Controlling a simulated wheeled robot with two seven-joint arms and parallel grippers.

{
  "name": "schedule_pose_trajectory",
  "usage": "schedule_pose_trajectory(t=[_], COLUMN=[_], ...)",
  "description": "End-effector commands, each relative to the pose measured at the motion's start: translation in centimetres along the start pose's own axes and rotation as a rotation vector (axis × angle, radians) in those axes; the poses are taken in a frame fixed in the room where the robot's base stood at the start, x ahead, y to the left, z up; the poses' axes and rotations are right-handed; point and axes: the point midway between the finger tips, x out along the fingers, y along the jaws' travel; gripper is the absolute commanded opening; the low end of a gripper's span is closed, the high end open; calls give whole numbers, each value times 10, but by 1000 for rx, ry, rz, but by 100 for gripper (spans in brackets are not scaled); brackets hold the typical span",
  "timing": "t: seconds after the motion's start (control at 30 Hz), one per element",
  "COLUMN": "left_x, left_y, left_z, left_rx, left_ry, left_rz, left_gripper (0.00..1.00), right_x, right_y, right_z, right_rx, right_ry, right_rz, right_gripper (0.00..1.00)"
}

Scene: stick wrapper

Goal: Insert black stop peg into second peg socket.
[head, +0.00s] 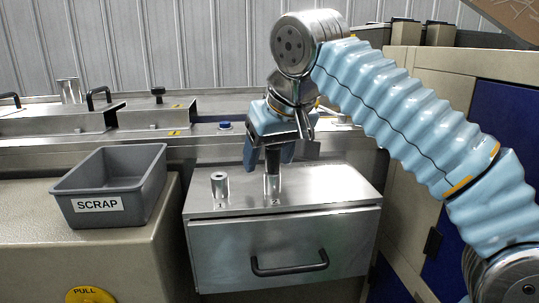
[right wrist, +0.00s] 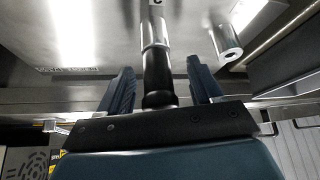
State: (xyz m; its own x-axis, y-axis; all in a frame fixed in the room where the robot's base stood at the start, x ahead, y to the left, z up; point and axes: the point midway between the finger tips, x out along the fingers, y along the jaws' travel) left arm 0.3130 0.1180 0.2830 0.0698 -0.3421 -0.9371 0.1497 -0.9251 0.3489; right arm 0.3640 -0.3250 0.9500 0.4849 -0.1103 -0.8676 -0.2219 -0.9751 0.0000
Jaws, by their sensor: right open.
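The black stop peg (head: 272,160) stands upright in line with a silver peg socket (head: 273,187) on top of the metal drawer box. My right gripper (head: 269,157) is above that socket, pointing down, with its blue fingers on either side of the peg. In the right wrist view the fingers are open, with gaps on both sides of the black peg (right wrist: 157,78); its end meets the silver socket (right wrist: 152,28). How deep the peg sits is hidden. The other socket (head: 220,186) stands to the left, with an open top; it also shows in the right wrist view (right wrist: 229,43). My left gripper is out of view.
A grey scrap bin (head: 112,188) stands on the beige surface at the left. A drawer with a black handle (head: 290,265) is below the sockets. Metal covers with black handles (head: 99,98) lie behind. The box top around the sockets is mostly clear.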

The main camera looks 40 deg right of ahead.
Motion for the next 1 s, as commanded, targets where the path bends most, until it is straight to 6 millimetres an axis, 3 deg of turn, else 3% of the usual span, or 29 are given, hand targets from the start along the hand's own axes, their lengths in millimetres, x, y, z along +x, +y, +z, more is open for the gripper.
schedule_pose_trajectory(t=[0.5, 0.7, 1.0], left_x=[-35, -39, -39], left_y=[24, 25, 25], left_z=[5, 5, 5], left_rx=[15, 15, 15], left_ry=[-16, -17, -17], left_rz=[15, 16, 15], left_gripper=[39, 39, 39], right_x=[-115, -132, -132], right_y=[0, 0, 0], right_z=[-2, -1, 0], right_rx=[1, 1, 1], right_ry=[3, 1, 1], right_rz=[-1, -1, -1], right_gripper=[65, 65, 65])
